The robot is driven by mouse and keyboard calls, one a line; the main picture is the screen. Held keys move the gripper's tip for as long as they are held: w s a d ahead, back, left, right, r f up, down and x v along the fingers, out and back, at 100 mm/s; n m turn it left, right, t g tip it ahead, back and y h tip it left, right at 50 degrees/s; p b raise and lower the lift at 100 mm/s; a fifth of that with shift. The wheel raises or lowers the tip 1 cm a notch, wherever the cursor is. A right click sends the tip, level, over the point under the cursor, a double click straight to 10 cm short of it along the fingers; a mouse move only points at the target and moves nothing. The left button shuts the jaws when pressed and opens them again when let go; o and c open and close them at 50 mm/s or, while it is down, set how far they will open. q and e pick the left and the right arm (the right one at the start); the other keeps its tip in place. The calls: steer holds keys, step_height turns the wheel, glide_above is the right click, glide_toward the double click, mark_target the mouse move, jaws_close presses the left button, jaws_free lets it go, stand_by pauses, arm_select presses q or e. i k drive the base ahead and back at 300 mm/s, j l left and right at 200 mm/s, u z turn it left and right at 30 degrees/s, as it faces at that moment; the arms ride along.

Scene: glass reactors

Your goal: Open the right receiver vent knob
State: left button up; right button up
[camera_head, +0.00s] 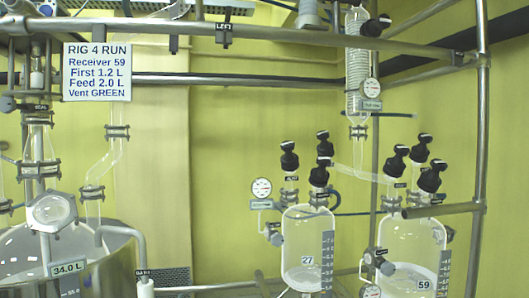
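The right receiver (408,245), a clear glass vessel marked 59, stands at the lower right with some pale contents low in it. Several black knobs sit on its top: a left one (396,161), a rear one (420,148) and a front right one (431,177). Small tags hang below them, but I cannot read which one marks the vent. I cannot tell whether any knob is open or shut. Neither of my grippers is in view.
The left receiver (302,240), marked 27, has similar black knobs and a gauge (262,188). A sign (97,71) names Receiver 59 and "Vent GREEN". A glass condenser (357,70) hangs above. Metal rails cross the front, one rail (443,210) close to the right receiver's top.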

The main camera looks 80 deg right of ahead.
mark_target(425, 139)
steer(key=z, duration=3.75)
